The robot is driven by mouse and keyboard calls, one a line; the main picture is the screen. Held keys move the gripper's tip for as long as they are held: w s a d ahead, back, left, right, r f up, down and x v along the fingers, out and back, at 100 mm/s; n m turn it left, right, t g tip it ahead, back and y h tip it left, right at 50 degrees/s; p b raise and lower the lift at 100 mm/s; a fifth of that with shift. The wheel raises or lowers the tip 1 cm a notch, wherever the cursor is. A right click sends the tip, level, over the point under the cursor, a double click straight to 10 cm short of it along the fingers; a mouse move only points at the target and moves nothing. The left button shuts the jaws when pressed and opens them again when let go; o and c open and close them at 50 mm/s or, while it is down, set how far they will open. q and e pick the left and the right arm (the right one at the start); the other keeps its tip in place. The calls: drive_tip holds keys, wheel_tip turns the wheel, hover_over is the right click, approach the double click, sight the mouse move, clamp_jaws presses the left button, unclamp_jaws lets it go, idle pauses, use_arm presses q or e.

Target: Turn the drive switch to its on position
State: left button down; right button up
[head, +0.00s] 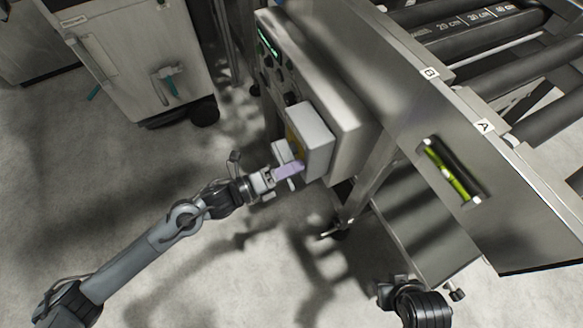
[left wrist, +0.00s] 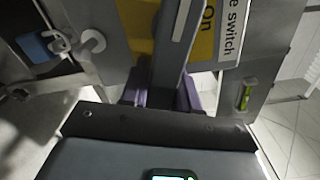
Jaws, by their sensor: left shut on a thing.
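The drive switch sits on the side of a grey box (head: 314,135) on the machine's cabinet, with a yellow plate (head: 292,140) behind it. In the left wrist view the yellow plate (left wrist: 205,45) reads "On", beside a white label (left wrist: 233,30) ending in "e switch". A grey switch handle (left wrist: 180,35) stands in front of the plate. My left gripper (head: 289,171), with purple fingers, is at the switch and shut on the handle; the fingers also show in the left wrist view (left wrist: 160,95). The handle's far end and the rest of the plate are partly hidden.
A blue padlock (left wrist: 38,46) hangs left of the switch. A spirit level (head: 446,170) is set in the machine's side panel, below a roller conveyor (head: 500,60). A grey cabinet (head: 140,60) on casters stands at back left.

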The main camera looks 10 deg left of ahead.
use_arm(q)
drive_tip(key=shift+w+a+f+m+b, duration=0.15)
drive_tip(key=shift+f+m+b, duration=0.15)
drive_tip(key=shift+m, duration=0.4)
drive_tip(key=shift+w+f+m+b, duration=0.1)
drive_tip(key=shift+f+m+b, duration=0.15)
drive_tip(key=shift+m, duration=0.45)
drive_tip(key=c, duration=0.9)
unclamp_jaws()
drive_tip(key=shift+p+v, duration=2.15)
drive_tip(key=shift+v, duration=3.3)
